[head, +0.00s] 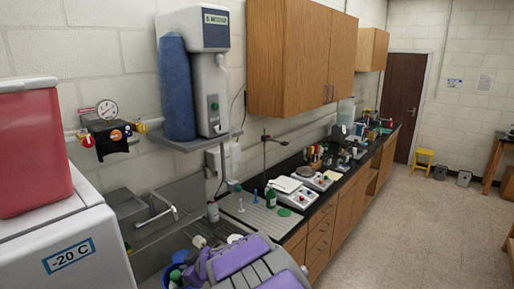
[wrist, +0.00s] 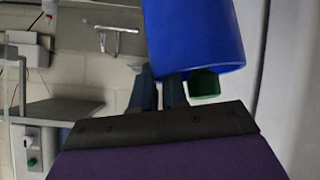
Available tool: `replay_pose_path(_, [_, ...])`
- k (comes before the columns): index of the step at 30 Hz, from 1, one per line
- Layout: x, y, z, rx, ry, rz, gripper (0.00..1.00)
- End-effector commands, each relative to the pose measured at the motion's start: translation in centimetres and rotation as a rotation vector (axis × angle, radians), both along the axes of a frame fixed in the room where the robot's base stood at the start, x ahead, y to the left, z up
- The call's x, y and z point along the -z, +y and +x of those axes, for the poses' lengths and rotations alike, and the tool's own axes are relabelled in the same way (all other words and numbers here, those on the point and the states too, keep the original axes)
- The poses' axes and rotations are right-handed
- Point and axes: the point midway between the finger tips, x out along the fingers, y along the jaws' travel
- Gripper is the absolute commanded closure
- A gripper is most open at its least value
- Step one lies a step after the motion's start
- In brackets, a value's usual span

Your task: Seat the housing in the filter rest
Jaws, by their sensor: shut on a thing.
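The housing appears to be a large blue cylinder (wrist: 195,38) held beyond my gripper (wrist: 158,85) in the wrist view. The dark fingers reach to it and are shut on it, though their exact contact is partly hidden. A small green cup-like part (wrist: 204,84) shows just below the cylinder's rim. In the head view a bit of blue (head: 165,278) shows at the bottom, mostly hidden by my purple and grey arm. I cannot make out for certain which thing is the filter rest. A black fitting with a gauge (head: 106,135) is on the wall pipe.
A sink tap (head: 157,210) is below. A -20 C freezer (head: 65,250) bearing a red box (head: 32,150) is at left.

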Motion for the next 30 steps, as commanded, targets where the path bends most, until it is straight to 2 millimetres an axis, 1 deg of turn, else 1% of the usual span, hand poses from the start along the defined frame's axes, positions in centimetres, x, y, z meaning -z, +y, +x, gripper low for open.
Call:
replay_pose_path(1, [0.7,-0.1,0.1,0.007,-0.001,-0.001,1.0])
replay_pose_path(7, [2.5,-1.3,0.2,0.057,0.001,-0.004,1.0])
replay_pose_path(14, [4.7,-4.5,0.6,0.129,-0.002,0.003,1.0])
replay_pose_path(19, [7.0,-7.9,0.9,0.203,0.002,0.006,1.0])
replay_pose_path(26, [11.6,-12.7,1.4,0.35,0.001,0.001,1.0])
replay_pose_path(29, [13.8,-15.5,1.5,0.431,0.001,-0.002,1.0])
replay_pose_path(30, [14.6,-16.7,1.6,0.464,0.002,-0.003,1.0])
